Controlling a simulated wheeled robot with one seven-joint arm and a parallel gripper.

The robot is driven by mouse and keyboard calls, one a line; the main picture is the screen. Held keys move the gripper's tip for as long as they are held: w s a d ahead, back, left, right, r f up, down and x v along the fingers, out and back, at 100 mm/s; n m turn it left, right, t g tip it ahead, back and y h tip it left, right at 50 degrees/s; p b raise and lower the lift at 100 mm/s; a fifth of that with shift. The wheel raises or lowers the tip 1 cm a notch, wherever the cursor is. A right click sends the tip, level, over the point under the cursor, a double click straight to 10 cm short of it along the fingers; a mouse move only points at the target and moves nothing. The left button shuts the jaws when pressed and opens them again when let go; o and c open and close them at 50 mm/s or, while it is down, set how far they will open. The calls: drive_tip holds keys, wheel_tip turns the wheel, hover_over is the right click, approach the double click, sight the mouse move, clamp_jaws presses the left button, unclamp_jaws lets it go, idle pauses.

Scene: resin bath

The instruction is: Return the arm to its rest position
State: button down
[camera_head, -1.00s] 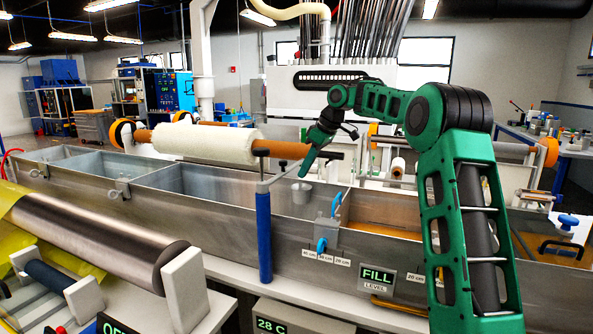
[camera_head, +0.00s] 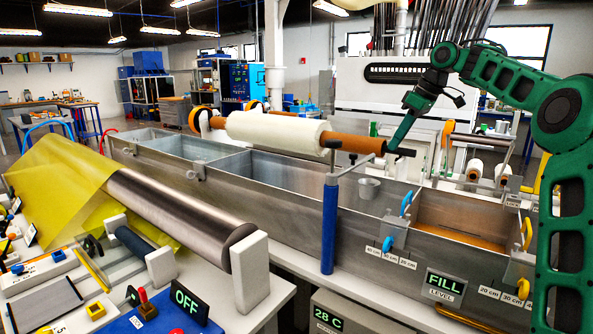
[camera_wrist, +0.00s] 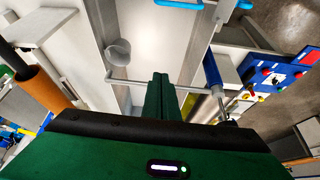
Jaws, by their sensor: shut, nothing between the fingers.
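My green arm rises at the right of the head view and bends over toward the trough. My gripper (camera_head: 402,134) points down and left, near the right end of the brown core of a white roll (camera_head: 275,131). In the wrist view my gripper (camera_wrist: 161,84) shows as green fingers together, with nothing between them, above the trough. I cannot tell the exact gap between the gripper and the core.
The long metal trough (camera_head: 300,227) has several compartments; amber liquid (camera_head: 450,228) lies in the right one. A blue post (camera_head: 329,225) stands at its front. A grey cup (camera_head: 369,188) is inside. A metal roller (camera_head: 180,207) with yellow film stands front left.

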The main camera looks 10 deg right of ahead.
drive_tip(key=s+f+m+g+h, duration=0.1)
drive_tip(key=s+f+m, duration=0.4)
drive_tip(key=s, duration=1.1)
drive_tip(key=s+f+m+g+h, duration=0.1)
drive_tip(key=s+f+m, duration=0.4)
drive_tip(key=s+f, duration=0.6)
drive_tip(key=s+d+f+m+g+h, duration=0.1)
drive_tip(key=s+f+m, duration=0.4)
drive_tip(key=s, duration=1.8)
wheel_tip(320, 180, down, 3)
drive_tip(key=shift+s+f+g, duration=0.15)
drive_tip(key=shift+s+g, duration=0.05)
drive_tip(key=shift+g, duration=0.2)
drive_tip(key=shift+w+f+h, duration=0.2)
drive_tip(key=shift+w+h, duration=0.1)
drive_tip(key=shift+w, duration=0.35)
drive_tip(key=shift+d, duration=0.1)
